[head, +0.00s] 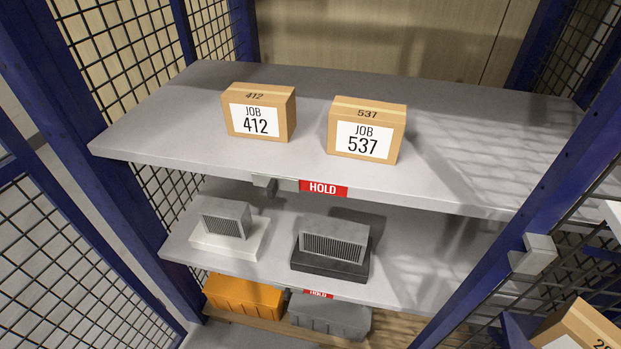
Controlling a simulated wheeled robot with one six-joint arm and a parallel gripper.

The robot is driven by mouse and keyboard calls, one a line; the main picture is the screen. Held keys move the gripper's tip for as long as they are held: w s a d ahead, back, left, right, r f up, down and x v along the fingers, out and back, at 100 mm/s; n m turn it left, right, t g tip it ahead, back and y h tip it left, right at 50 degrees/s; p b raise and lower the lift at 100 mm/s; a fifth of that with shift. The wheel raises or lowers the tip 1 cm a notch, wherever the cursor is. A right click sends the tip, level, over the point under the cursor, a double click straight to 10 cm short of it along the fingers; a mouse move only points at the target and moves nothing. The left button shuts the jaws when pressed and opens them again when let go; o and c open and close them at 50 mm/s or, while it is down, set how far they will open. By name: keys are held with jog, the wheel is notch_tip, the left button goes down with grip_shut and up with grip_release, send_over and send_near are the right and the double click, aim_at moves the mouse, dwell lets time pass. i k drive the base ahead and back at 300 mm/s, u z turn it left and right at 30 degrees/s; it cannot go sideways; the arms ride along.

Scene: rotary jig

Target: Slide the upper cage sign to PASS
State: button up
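The upper cage sign (323,188) is on the front edge of the upper shelf (450,190) and shows HOLD in white on red. A small grey block (265,184) and a plain grey plate (287,185) sit just left of the red part. No PASS wording shows on it. A lower sign (318,293) on the lower shelf's edge also shows HOLD, partly cut off by the shelf edge. My gripper is not in view.
Two cartons, JOB 412 (258,112) and JOB 537 (366,130), stand on the upper shelf. Vented grey units (335,246) sit on the lower shelf (400,285). Blue posts (540,220) and mesh flank the shelves. Another carton (580,328) is at bottom right.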

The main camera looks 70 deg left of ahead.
aim_at(273, 184)
jog(key=u, duration=1.65)
jog(key=i, duration=0.15)
jog(key=u, duration=1)
